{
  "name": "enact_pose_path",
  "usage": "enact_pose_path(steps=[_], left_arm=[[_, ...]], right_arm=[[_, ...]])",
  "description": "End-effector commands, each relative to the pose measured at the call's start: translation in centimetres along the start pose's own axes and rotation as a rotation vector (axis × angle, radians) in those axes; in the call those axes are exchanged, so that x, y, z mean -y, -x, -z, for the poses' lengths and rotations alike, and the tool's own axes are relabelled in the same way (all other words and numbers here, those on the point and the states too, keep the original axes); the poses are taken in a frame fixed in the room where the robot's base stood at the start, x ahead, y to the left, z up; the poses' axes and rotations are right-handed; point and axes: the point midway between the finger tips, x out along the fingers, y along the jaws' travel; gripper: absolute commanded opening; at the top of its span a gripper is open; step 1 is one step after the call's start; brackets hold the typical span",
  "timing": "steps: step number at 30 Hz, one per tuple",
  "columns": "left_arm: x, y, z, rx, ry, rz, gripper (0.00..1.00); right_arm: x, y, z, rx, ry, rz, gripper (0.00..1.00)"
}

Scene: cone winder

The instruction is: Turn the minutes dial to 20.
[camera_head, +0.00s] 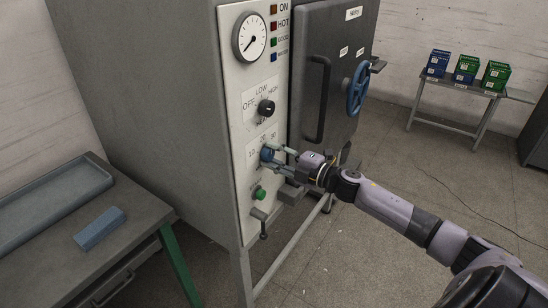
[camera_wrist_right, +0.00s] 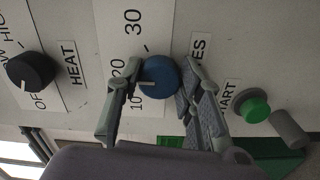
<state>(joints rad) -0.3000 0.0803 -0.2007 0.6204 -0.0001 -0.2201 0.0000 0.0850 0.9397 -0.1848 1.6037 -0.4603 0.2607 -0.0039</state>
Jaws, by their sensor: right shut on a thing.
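The minutes dial (camera_head: 266,154) is a blue round knob on the pale control panel, with the numbers 10, 20 and 30 beside it. In the right wrist view the dial (camera_wrist_right: 163,77) sits between the two fingers of my right gripper (camera_wrist_right: 164,65), which is shut on it. A pale pointer mark on the dial points to the left of that picture, between the printed 10 and 20. In the head view my right gripper (camera_head: 272,158) reaches the dial from the right. My left gripper is not in view.
The black heat knob (camera_head: 266,107) is above the dial and the green start button (camera_head: 259,193) below it. A dark door with a handle and a blue handwheel (camera_head: 358,88) stands to the right. A bench (camera_head: 140,215) is at left.

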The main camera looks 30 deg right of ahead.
Motion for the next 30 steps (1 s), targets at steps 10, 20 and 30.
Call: enact_pose_path(steps=[10, 20, 30], left_arm=[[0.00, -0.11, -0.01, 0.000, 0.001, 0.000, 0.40], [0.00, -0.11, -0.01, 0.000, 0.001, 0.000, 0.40], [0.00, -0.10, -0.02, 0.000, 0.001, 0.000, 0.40]], right_arm=[[0.15, 0.02, 0.04, -0.001, 0.025, 0.003, 0.06], [0.15, 0.02, 0.04, -0.001, 0.023, 0.003, 0.42], [0.04, 0.00, 0.02, 0.000, 0.023, 0.001, 0.54]])
